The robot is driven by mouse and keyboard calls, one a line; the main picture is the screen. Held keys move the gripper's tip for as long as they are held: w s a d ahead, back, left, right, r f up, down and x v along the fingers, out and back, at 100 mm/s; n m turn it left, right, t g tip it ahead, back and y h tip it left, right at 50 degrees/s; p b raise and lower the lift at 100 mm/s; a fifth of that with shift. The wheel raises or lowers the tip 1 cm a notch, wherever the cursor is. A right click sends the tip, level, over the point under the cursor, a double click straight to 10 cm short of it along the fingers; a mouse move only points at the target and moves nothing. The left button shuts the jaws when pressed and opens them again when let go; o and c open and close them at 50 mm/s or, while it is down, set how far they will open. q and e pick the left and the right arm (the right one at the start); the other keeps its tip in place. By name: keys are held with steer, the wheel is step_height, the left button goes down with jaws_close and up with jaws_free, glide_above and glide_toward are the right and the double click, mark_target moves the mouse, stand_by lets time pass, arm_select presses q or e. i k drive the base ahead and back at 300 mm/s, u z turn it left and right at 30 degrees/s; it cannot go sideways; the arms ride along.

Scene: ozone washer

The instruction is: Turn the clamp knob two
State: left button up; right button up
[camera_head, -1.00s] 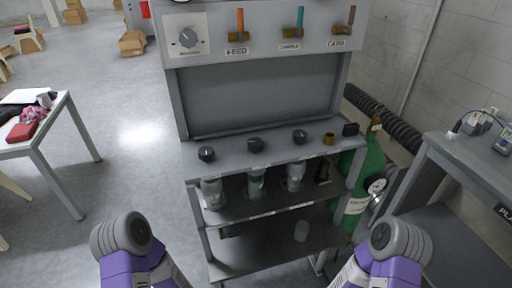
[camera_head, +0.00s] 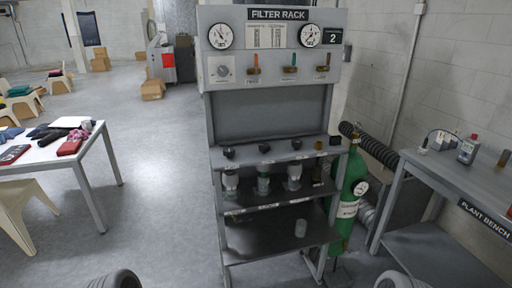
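The filter rack (camera_head: 274,112) stands in the middle of the view. Three black knobs sit in a row on its ledge: a left knob (camera_head: 228,152), a middle knob (camera_head: 264,148) and a right knob (camera_head: 296,144). Clear filter housings hang below them, such as the middle one (camera_head: 263,184). No readable label tells which knob is clamp knob two; the middle one is second in the row. Only rounded parts of my two arms show at the bottom edge. Neither gripper is in view.
A green gas cylinder (camera_head: 346,205) stands against the rack's right side. The plant bench (camera_head: 470,178) is at the right. A white table (camera_head: 50,152) with cloths is at the left. The floor (camera_head: 160,200) between table and rack is clear.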

mark_target(264, 148)
steer(key=u, duration=0.55)
steer(key=i, duration=0.55)
steer(key=u, duration=0.3)
